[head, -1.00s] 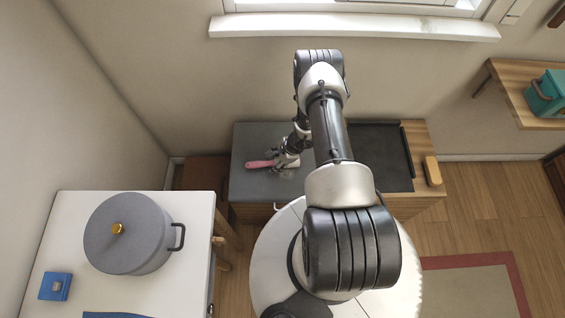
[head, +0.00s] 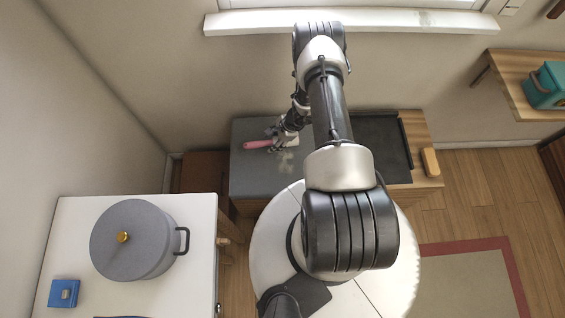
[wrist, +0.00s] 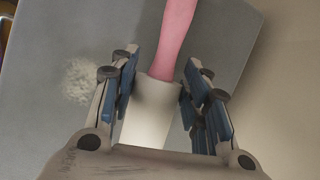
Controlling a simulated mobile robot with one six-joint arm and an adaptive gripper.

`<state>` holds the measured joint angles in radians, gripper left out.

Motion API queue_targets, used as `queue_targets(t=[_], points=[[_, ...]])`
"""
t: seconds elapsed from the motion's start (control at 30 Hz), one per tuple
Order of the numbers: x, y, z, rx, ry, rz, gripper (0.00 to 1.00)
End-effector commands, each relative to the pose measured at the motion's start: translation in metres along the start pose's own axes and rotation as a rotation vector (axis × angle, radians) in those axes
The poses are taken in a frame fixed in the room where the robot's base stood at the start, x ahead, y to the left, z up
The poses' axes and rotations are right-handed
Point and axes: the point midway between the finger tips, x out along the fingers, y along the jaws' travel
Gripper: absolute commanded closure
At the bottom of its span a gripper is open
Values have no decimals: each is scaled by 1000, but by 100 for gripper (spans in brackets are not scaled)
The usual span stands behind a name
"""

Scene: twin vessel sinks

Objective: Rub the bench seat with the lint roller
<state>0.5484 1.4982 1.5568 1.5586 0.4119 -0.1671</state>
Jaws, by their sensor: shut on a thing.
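The lint roller has a pink handle (head: 257,144) pointing left in the head view. In the wrist view its pink handle (wrist: 177,38) points up and its white part (wrist: 156,97) lies between my fingers. My gripper (head: 279,142) is shut on the roller, over the far left part of the bench; it also shows in the wrist view (wrist: 160,88). The bench seat is a grey pad (head: 250,180). A pale fuzzy patch (head: 285,161) lies on it beside the gripper and also shows in the wrist view (wrist: 90,80). Whether the roller touches the pad is unclear.
A black tray (head: 382,150) and a tan block (head: 430,162) are on the right of the bench. A white table (head: 200,215) at the left holds a grey pot (head: 130,240) and a blue box (head: 64,293). The wall and window sill (head: 350,22) are behind the bench.

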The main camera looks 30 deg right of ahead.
Motion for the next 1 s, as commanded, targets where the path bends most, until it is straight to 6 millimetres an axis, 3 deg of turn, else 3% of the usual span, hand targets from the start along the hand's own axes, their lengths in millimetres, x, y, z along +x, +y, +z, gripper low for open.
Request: queue_targets(t=[0.4, 1.0], points=[[-30, -11, 11, -7, -1, 2, 80], [-31, -11, 12, -7, -2, 3, 80]])
